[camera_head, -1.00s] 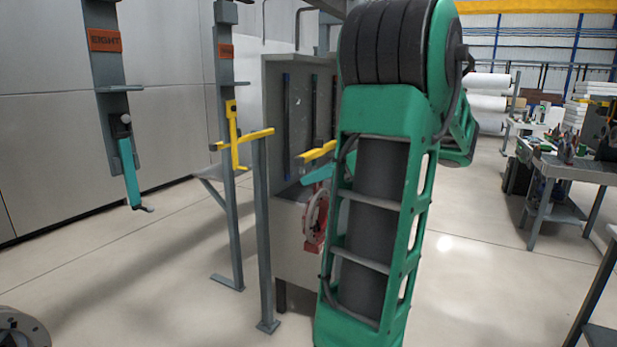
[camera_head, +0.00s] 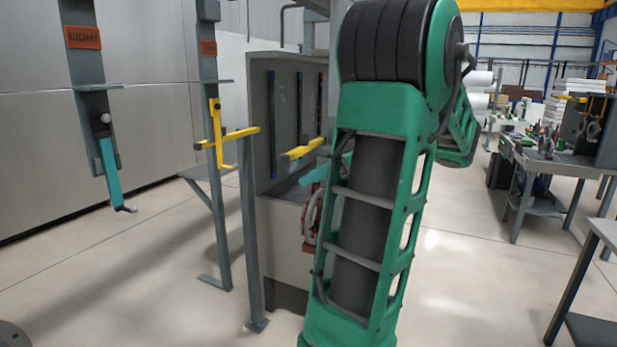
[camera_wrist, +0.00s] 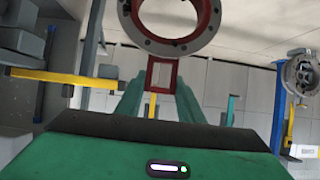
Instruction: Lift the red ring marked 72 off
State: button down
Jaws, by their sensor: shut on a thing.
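The red ring (camera_wrist: 172,42), with a grey bolted face, shows at the top of the wrist view, its upper part cut off. Its red square frame (camera_wrist: 151,74) lies between the green fingers of my gripper (camera_wrist: 160,80), which is shut on it. In the head view the ring (camera_head: 310,218) is partly hidden behind my arm, below a yellow hook arm (camera_head: 303,149). The gripper is mostly hidden there. I cannot read a number on the ring, nor tell whether it touches a hook.
A grey post with a yellow hook (camera_head: 238,136) stands left of the ring, close to a grey cabinet (camera_head: 283,240). A sign reading EIGHT (camera_head: 83,37) hangs at the left. Another grey disc (camera_wrist: 300,74) shows at the wrist view's right. Workbenches (camera_head: 570,168) stand right; floor between is clear.

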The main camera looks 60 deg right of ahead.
jog(key=shift+s+r, duration=0.1)
jog(key=shift+s, duration=0.15)
jog(key=shift+s, duration=0.85)
